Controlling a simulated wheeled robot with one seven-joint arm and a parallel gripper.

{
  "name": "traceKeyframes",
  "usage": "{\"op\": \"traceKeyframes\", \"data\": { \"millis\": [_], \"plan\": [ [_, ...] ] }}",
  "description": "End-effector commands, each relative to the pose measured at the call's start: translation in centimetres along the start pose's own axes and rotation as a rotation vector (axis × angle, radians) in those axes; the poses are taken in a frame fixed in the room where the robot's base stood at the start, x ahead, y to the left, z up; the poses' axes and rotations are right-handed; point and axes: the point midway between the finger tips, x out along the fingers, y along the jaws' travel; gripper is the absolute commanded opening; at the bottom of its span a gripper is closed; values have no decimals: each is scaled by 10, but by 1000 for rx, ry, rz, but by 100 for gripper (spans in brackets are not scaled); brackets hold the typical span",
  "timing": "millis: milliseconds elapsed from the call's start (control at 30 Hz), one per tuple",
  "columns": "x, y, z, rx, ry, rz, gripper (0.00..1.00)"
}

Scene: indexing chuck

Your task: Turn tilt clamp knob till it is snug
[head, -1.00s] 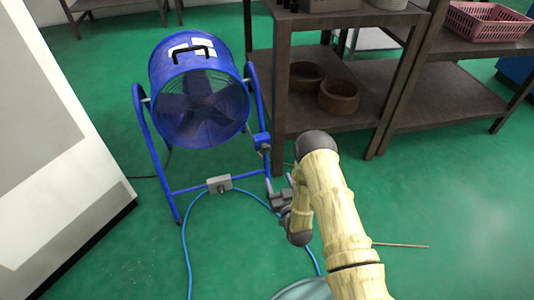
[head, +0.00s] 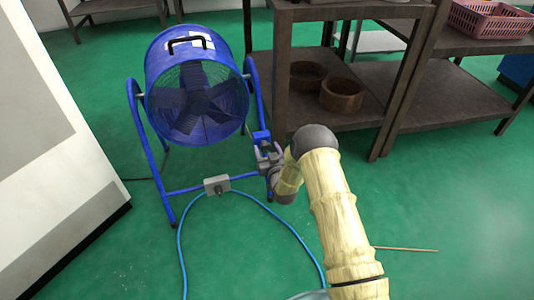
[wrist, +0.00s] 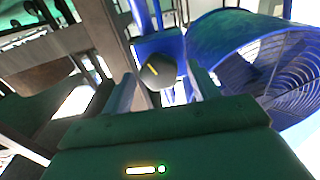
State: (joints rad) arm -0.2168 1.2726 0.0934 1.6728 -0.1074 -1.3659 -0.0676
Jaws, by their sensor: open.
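The blue drum fan (head: 196,95) hangs in a blue tubular stand (head: 139,125) left of my arm. The tilt clamp knob (wrist: 158,72) is dark and rounded with a yellow line across its face. In the wrist view it sits just beyond and between my fingertips, in front of a blue bracket (wrist: 160,44). My gripper (head: 268,156) is open at the right leg of the stand, and it also shows in the wrist view (wrist: 164,84). I cannot tell whether the fingers touch the knob. In the head view my gripper hides the knob.
A grey switch box (head: 217,185) sits on the stand's lower bar, with a blue cable (head: 262,201) looping over the green floor. A brown shelf (head: 350,122) with wooden bowls (head: 341,96) stands close behind my arm. A thin stick (head: 405,248) lies on the floor at right.

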Motion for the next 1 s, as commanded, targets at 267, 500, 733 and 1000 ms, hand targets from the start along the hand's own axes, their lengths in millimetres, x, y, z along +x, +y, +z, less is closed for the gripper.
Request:
{"op": "traceKeyframes", "data": {
  "millis": [267,500,733,1000],
  "plan": [
    [1,0,0,0,0,0,56],
    [0,0,0,0,0,0,17],
    [0,0,0,14,-2,0,17],
    [0,1,0,103,-8,0,17]
  ]
}}
